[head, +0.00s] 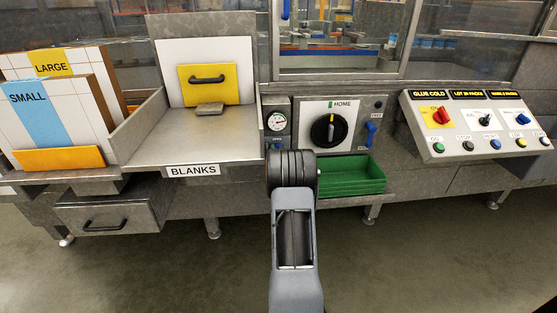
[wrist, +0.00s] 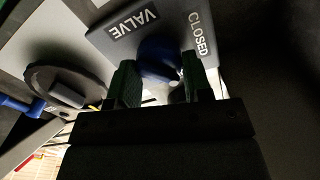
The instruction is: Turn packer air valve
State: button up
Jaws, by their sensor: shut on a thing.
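The blue air valve handle (wrist: 158,52) shows in the wrist view, in front of a grey plate (wrist: 120,40) marked VALVE and CLOSED. My gripper (wrist: 161,82) is shut on this handle, with one dark green finger on each side of it. The handle's exact angle against the marks is hard to tell, as the fingers cover part of it. In the head view my arm stands before the panel below the pressure gauge (head: 277,122), and my gripper and most of the valve are hidden behind it.
Right of the gauge is a HOME panel with a black dial (head: 328,130) and a blue lever (head: 370,133). A green tray (head: 350,176) sits below it. A button console (head: 475,125) stands at the right. The BLANKS tray (head: 190,145) and cartons (head: 55,110) are at the left.

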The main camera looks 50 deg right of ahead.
jog(key=n+b, duration=0.6)
jog(key=b, duration=0.1)
jog(key=shift+w+a+f, duration=0.1)
jog(key=shift+f, duration=0.1)
jog(key=n+b, duration=0.3)
jog(key=n, duration=0.1)
jog(key=shift+r+b, duration=0.15)
jog(key=shift+b, duration=0.2)
jog(key=shift+r+n, duration=0.1)
jog(key=shift+n, duration=0.5)
jog(key=o, duration=0.9)
jog(key=shift+a, duration=0.1)
jog(key=p+v, duration=0.2)
jog(key=v, duration=1.1)
jog(key=shift+s+a, duration=0.2)
jog(key=shift+s, duration=0.05)
